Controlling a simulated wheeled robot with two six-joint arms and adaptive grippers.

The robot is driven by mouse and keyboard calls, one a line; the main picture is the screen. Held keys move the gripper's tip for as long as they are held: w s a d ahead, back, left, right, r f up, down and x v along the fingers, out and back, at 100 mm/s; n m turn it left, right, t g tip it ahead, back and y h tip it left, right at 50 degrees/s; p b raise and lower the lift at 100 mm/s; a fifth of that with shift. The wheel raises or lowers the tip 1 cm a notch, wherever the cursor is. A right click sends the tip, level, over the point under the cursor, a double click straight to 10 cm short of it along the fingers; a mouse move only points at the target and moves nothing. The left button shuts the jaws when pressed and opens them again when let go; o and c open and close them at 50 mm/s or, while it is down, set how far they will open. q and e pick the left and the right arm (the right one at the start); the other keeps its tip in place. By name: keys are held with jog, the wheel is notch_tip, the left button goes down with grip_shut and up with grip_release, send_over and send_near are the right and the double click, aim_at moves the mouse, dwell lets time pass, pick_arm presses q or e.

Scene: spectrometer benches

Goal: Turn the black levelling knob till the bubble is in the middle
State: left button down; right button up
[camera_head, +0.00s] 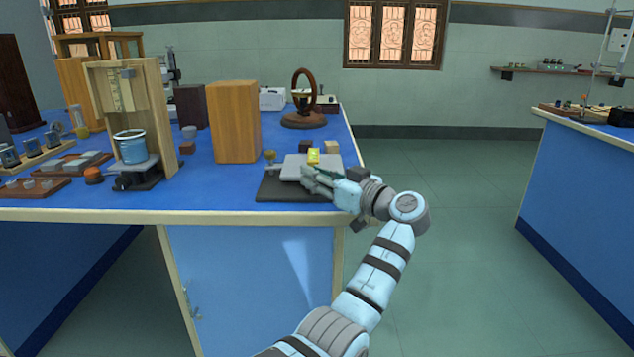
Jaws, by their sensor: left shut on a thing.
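A grey levelling plate (290,171) sits over a flat black base (284,190) at the front right of the blue bench. A small yellow-green bubble level (313,156) stands on the plate; the bubble is too small to make out. My left gripper (312,181) is at the plate's front right edge, low over the black base. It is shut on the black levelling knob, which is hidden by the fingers. A brass-coloured knob (270,156) shows at the plate's back left corner. My right gripper is not in view.
Small dark and tan blocks (332,147) stand just behind the plate. A tall wooden block (234,122) stands to its left, and a wooden frame with a blue pot (131,146) further left. A ring on a stand (303,98) is behind. Open floor lies right of the bench.

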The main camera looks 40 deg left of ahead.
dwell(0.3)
pick_arm(q)
jog(key=c, duration=1.4)
grip_release()
jog(key=shift+o, duration=0.2)
jog(key=s+d, duration=0.1)
jog(key=d, duration=1.1)
jog(key=shift+s, duration=0.3)
